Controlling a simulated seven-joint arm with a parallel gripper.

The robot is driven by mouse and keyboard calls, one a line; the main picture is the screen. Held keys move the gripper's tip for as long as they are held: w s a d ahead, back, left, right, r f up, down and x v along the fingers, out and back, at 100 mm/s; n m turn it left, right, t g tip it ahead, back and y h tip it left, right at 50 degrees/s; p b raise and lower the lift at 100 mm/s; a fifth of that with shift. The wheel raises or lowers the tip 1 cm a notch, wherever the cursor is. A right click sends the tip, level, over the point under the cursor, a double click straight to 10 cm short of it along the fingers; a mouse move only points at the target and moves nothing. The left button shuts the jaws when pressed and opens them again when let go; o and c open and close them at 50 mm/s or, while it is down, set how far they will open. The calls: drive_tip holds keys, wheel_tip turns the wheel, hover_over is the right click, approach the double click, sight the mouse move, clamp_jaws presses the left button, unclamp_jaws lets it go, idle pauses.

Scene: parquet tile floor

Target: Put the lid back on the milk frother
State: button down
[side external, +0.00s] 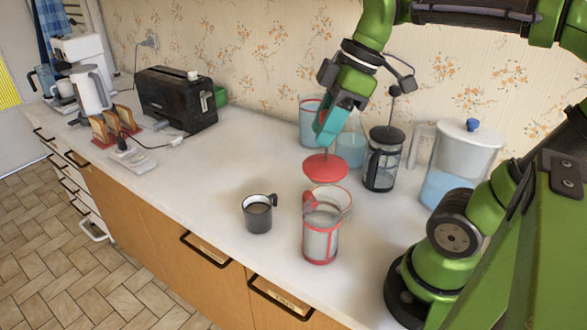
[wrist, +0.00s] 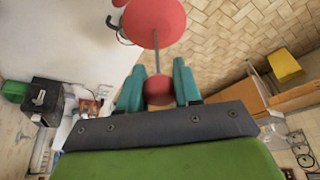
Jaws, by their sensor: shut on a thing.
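My gripper (side external: 328,128) is shut on the red knob (wrist: 158,90) at the top of a thin rod. The rod carries a red round lid (side external: 326,167), which also shows in the wrist view (wrist: 155,22). The lid hangs in the air below the fingers, roughly level. The milk frother (side external: 321,243) is a clear vessel in a red frame with a red handle, upright on the counter near the front edge. In the side view the lid appears above and behind it, apart from its open top. A small red part at the top of the wrist view is cut off.
A clear glass vessel (side external: 341,197) stands close behind the frother. A dark mug (side external: 258,214) is to its left. A black French press (side external: 383,160), a water pitcher (side external: 460,160) and red-rimmed containers (side external: 309,118) stand behind. The counter's left middle is clear; a toaster (side external: 178,98) sits farther left.

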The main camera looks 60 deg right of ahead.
sight(328, 162)
drive_tip(key=shift+f, duration=4.65)
drive_tip(key=shift+d+f, duration=0.1)
drive_tip(key=shift+f, duration=0.75)
drive_tip(key=shift+c, duration=0.8)
unclamp_jaws()
drive_tip(key=shift+v, duration=4.55)
